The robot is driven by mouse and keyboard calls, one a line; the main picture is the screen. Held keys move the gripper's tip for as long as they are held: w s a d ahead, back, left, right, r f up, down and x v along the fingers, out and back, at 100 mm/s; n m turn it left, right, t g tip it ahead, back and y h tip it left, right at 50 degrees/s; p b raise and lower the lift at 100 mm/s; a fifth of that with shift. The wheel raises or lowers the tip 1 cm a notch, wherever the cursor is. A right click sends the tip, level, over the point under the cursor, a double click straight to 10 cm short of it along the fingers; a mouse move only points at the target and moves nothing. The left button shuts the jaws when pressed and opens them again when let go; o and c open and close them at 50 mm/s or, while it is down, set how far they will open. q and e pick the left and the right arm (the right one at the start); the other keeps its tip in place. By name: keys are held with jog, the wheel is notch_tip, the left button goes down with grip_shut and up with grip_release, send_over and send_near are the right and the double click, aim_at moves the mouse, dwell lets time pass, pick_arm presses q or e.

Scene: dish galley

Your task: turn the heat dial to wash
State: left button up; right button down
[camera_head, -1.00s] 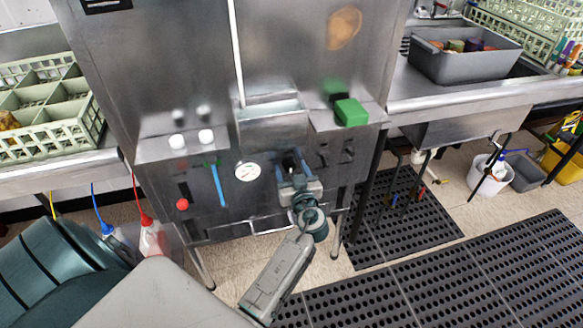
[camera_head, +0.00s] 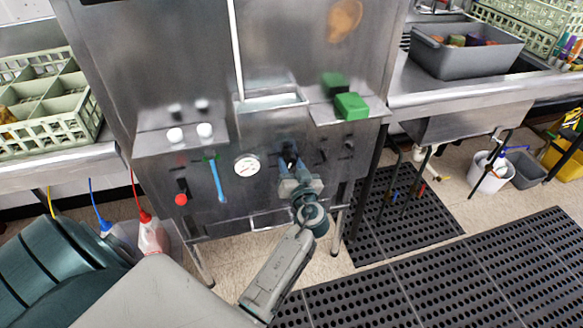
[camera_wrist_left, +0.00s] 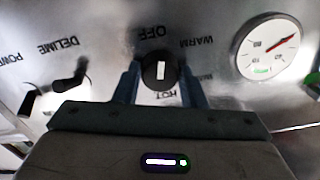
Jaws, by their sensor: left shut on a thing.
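The heat dial is a round black knob with a white mark (camera_wrist_left: 160,70) in the left wrist view, and a dark knob on the steel panel (camera_head: 290,150) in the head view. OFF, WARM and HOT are printed around it, upside down in the wrist view; a label below WARM is partly hidden. The white bar stands about upright there, between OFF and HOT; which end points is unclear. My left gripper (camera_head: 293,168) is shut on the dial, one finger on each side, also in the wrist view (camera_wrist_left: 160,84). My right gripper is out of view.
A round gauge (camera_head: 247,166) with a red needle is beside the dial. DELIME and POWER switches (camera_wrist_left: 70,82) sit on its other side. A red-ended lever (camera_head: 181,198) and a blue handle (camera_head: 217,181) are farther left. A green block (camera_head: 351,106) sits on the ledge above.

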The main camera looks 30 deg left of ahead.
pick_arm(q)
jog(key=shift+m, duration=2.8)
jog(key=m, duration=0.2)
jog(key=shift+r+m, duration=0.1)
jog(key=shift+m, duration=0.2)
jog(key=m+p, duration=0.3)
jog(key=m, duration=0.4)
jog(key=shift+r, duration=0.1)
jog(key=m+p, duration=0.2)
jog(key=m, duration=0.2)
jog(key=shift+m+p, duration=0.35)
jog(key=shift+m, duration=0.45)
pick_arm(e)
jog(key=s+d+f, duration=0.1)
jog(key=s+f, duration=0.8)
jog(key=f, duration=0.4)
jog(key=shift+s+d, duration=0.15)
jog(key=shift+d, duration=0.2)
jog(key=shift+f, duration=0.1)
